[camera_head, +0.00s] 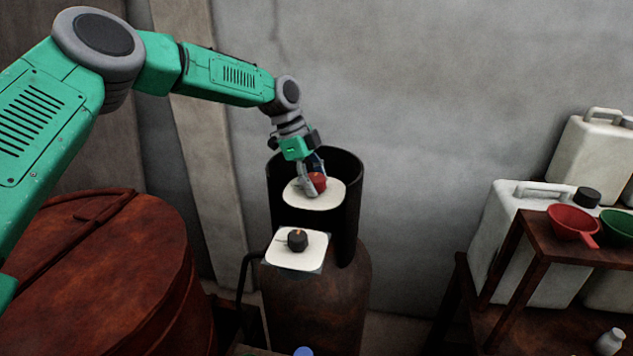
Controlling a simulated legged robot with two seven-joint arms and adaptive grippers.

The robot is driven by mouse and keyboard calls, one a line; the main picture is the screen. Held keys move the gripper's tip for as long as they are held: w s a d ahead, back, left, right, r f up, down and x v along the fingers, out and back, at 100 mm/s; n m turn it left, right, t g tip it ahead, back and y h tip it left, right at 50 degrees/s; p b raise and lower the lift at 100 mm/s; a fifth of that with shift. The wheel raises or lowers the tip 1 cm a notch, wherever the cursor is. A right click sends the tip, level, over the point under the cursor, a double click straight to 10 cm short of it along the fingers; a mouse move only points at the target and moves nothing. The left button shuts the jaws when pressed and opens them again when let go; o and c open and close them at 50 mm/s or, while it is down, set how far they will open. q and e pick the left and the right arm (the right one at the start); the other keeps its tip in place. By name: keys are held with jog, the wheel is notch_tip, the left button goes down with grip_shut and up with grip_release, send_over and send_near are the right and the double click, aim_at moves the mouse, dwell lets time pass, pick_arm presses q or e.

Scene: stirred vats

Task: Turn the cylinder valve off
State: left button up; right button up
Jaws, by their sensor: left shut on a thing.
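My left gripper (311,188) reaches down into the open dark collar (352,212) on top of a rusty gas cylinder (325,305). It is shut on the red valve knob (319,181), which shows partly between its fingers above a white plate (328,203). The gripper hides part of the knob, so its turn angle cannot be told. A dark knob (298,239) with a small orange mark sits on a second white plate (284,256) in front of the collar. My right gripper is not in view.
A large rusty vat (110,270) stands at the left. At the right, a wooden stand (530,245) bears a red funnel (573,224) and a green one (620,225), with white jerrycans (500,225) behind. A concrete wall (430,100) closes the back.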

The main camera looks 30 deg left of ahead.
pick_arm(q)
jog(key=shift+a+f, duration=0.1)
dwell(0.4)
jog(key=o, duration=0.9)
jog(key=shift+o, duration=1.3)
jog(key=shift+w+a, duration=0.15)
jog(key=shift+a+r, duration=0.1)
jog(key=shift+r, duration=0.1)
jog(key=v, duration=1.1)
jog(key=shift+w+r, duration=0.15)
